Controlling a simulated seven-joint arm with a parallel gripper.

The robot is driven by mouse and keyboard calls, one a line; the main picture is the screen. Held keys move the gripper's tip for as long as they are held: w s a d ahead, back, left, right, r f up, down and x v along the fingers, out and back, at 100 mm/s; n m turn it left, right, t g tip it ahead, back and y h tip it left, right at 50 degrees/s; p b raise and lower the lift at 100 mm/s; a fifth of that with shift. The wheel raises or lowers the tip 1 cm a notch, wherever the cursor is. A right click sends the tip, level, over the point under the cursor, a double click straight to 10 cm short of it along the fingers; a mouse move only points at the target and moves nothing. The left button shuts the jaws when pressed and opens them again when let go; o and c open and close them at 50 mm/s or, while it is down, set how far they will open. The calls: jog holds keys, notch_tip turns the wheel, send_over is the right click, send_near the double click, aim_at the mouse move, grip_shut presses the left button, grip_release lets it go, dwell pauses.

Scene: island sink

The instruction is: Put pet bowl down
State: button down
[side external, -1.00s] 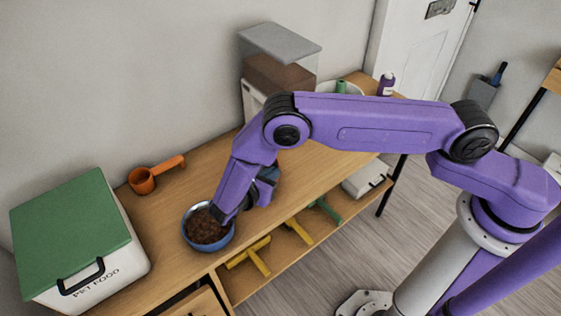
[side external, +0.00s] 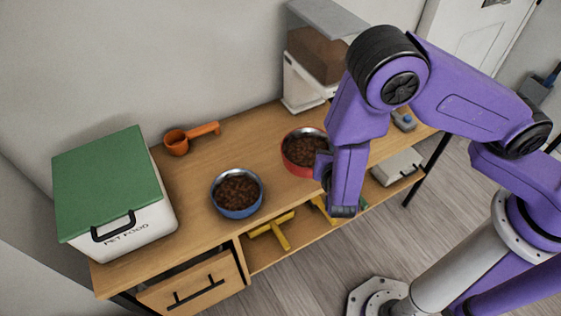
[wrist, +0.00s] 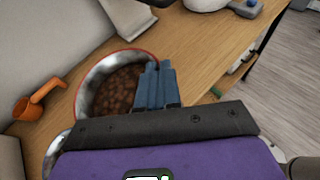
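A red bowl (side external: 291,160) full of brown kibble is on or just above the wooden counter; I cannot tell if it touches. It fills the middle of the wrist view (wrist: 92,85), its steel inside showing. My gripper (side external: 322,163) is at its right rim, its blue fingers (wrist: 158,82) close together and seemingly shut on that rim. The exact contact is hidden. A blue bowl (side external: 241,213), also full of kibble, sits upright on the counter to the left, apart from my gripper. Its edge shows at lower left in the wrist view (wrist: 55,148).
A white pet food box (side external: 137,232) with a green lid stands at the left end. An orange scoop (side external: 177,143) lies near the wall. A kibble dispenser (side external: 318,58) stands behind the red bowl. Yellow items (side external: 275,229) lie on the shelf below. Counter between scoop and bowls is clear.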

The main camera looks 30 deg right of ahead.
aim_at(309, 144)
jog(key=s+d+r+n+t+y, duration=0.1)
jog(key=s+d+r+n+y, duration=0.1)
jog(key=s+d+r, duration=0.15)
jog(key=w+a+f, duration=0.1)
jog(key=w, duration=0.1)
jog(key=w+a+f, duration=0.1)
jog(key=w, duration=0.2)
jog(key=w+f, duration=0.2)
jog(key=w, duration=0.1)
jog(key=shift+a, duration=0.4)
jog(key=w+f, duration=0.1)
jog(key=w+a+f, duration=0.1)
jog(key=f, duration=0.1)
jog(key=w+f, duration=0.2)
jog(key=shift+a, duration=0.4)
jog(key=shift+w+a+f, duration=0.2)
jog(key=shift+w+f, duration=0.3)
jog(key=shift+f, duration=0.05)
jog(key=shift+a+f, duration=0.1)
jog(key=shift+f, duration=1.5)
jog(key=c, duration=1.3)
grip_release()
jog(key=shift+f, duration=0.1)
jog(key=shift+c, duration=0.2)
